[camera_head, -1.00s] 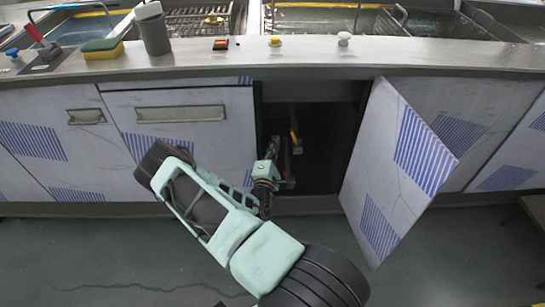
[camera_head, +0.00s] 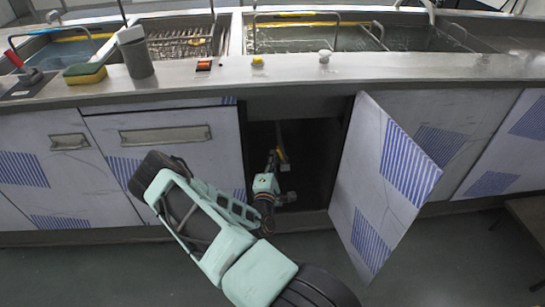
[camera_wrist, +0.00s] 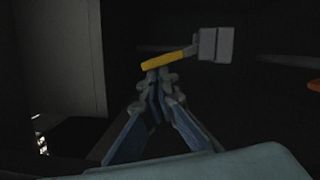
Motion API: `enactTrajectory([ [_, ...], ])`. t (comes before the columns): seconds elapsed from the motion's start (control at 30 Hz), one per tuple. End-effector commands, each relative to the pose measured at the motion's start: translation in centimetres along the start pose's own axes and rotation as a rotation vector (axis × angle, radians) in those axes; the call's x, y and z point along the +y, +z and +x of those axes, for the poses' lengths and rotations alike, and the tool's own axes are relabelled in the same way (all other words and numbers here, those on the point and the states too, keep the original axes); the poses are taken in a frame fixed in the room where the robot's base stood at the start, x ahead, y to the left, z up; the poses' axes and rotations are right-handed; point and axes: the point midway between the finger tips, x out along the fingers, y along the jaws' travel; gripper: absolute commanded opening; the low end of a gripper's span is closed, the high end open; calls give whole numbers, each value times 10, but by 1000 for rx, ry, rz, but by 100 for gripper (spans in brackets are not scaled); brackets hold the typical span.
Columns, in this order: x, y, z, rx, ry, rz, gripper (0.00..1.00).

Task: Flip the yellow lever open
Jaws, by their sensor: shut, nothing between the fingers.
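The yellow lever (camera_wrist: 166,61) shows in the wrist view as a short bar, tilted up to the right, joined to a grey valve body (camera_wrist: 214,45). In the head view the yellow lever (camera_head: 282,154) is a small patch inside the dark open cabinet. My gripper (camera_wrist: 158,74) is shut and empty. Its fingertips are just below the lever's left half in the wrist view; I cannot tell whether they touch it. In the head view my gripper (camera_head: 272,158) reaches through the cabinet opening, beside the lever.
The open cabinet door (camera_head: 385,185) stands out to the right of my arm. A drawer front (camera_head: 165,150) is on the left. The cabinet inside is dark.

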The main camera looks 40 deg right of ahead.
Motion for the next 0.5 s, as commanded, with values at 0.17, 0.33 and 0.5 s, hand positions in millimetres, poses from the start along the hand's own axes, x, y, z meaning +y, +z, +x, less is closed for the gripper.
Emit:
enactTrajectory([
  [0.17, 1, 2, 0, -1, -12, 46, 0],
  [0.33, 3, 4, 1, -2, -30, 115, 0],
  [0.5, 4, 9, 2, -1, -41, 158, 0],
])
